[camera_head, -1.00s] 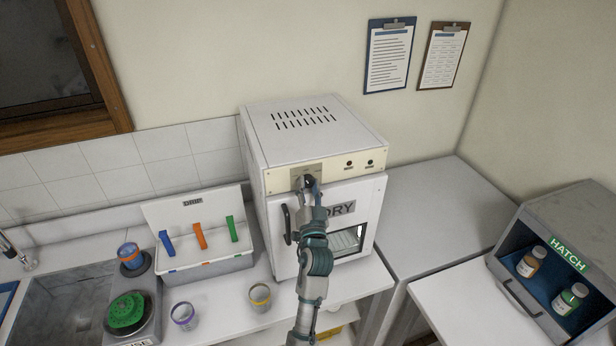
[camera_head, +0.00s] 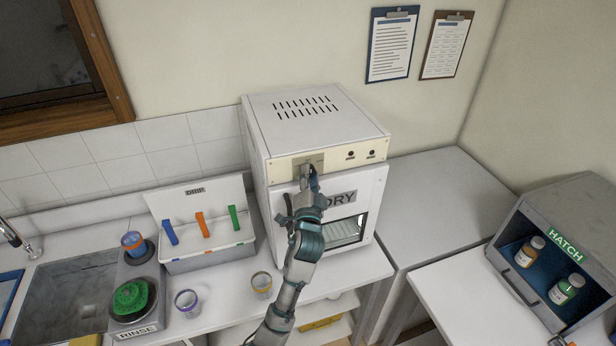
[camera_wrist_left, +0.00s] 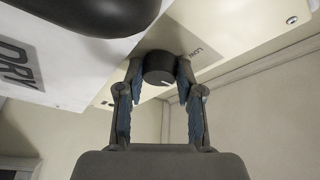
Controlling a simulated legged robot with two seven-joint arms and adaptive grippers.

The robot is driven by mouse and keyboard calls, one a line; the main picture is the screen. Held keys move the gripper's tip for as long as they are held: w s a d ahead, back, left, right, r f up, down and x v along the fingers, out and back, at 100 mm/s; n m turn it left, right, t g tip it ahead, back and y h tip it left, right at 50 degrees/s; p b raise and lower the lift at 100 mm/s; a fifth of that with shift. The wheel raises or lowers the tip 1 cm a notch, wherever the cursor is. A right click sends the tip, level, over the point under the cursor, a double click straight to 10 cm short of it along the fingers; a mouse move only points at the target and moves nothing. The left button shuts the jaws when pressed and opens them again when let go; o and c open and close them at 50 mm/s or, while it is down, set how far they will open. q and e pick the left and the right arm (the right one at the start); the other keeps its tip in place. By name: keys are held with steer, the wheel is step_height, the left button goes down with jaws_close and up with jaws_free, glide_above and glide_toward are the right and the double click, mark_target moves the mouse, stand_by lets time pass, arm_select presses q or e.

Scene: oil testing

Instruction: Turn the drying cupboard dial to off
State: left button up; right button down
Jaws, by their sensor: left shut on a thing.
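The drying cupboard (camera_head: 318,125) is a white box marked DRY, with a cream control strip across its upper front. My left gripper (camera_head: 308,172) is at the left part of that strip and mostly hides the dial in the head view. In the left wrist view the dial (camera_wrist_left: 159,68) is a dark round knob with a short white mark on its face. My left gripper's two fingers (camera_wrist_left: 160,72) are shut on its sides. The word LOW shows on the plate beside the dial. Two small indicator lamps (camera_head: 361,154) on the strip look dark. My right gripper is out of view.
The cupboard's dark door handle (camera_head: 287,205) is just left of my arm. A DRIP rack (camera_head: 203,255) with coloured clips, two small cups and a RINSE unit (camera_head: 133,301) stand to the left. A grey HATCH box (camera_head: 585,200) stands at the right. The grey counter between is clear.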

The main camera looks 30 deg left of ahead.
arm_select(q)
steer(key=shift+d, duration=0.15)
steer(key=o, duration=1.2)
steer(key=shift+d, duration=0.1)
steer(key=shift+c, duration=0.2)
steer(key=shift+d, duration=0.15)
